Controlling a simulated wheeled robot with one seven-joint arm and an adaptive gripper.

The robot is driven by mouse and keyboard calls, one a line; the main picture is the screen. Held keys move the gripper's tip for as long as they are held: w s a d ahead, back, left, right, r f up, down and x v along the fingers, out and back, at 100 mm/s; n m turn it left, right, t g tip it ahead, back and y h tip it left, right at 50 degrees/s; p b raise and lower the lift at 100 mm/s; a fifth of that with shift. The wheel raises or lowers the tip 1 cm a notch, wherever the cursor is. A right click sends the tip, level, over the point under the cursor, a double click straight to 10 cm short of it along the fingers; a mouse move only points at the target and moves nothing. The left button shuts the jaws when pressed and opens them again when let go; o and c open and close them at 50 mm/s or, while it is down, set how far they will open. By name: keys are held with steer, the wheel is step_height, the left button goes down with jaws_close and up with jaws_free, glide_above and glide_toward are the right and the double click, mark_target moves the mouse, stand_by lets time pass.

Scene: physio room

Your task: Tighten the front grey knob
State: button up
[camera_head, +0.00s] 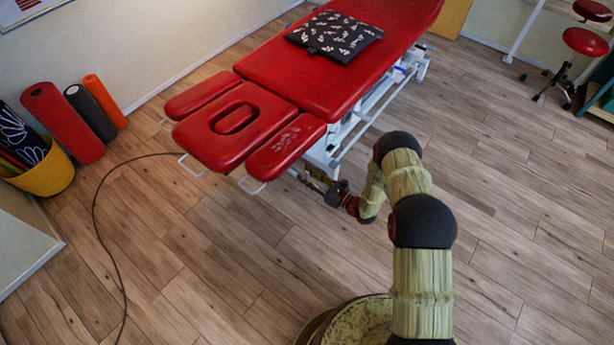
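The red treatment table (310,78) has a headrest with a face hole (205,135) and two side armrests. My gripper (318,187) is small and dark here, low beside the table's near end, just under the right armrest (285,147). My arm reaches to it from the lower right. Something grey and metallic shows at the gripper's tip, but I cannot tell whether it is a knob or part of the gripper. No grey knob can be made out clearly. The finger opening is too small to judge.
A patterned cushion (334,36) lies on the table. A black cable (97,200) runs across the floor from under the headrest. Rolls (62,120) and a yellow basket (47,174) stand at the left wall. A red stool (585,42) is at back right. The wooden floor (520,200) at right is clear.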

steer(key=shift+c, duration=1.3)
steer(key=c, duration=0.4)
jaws_close()
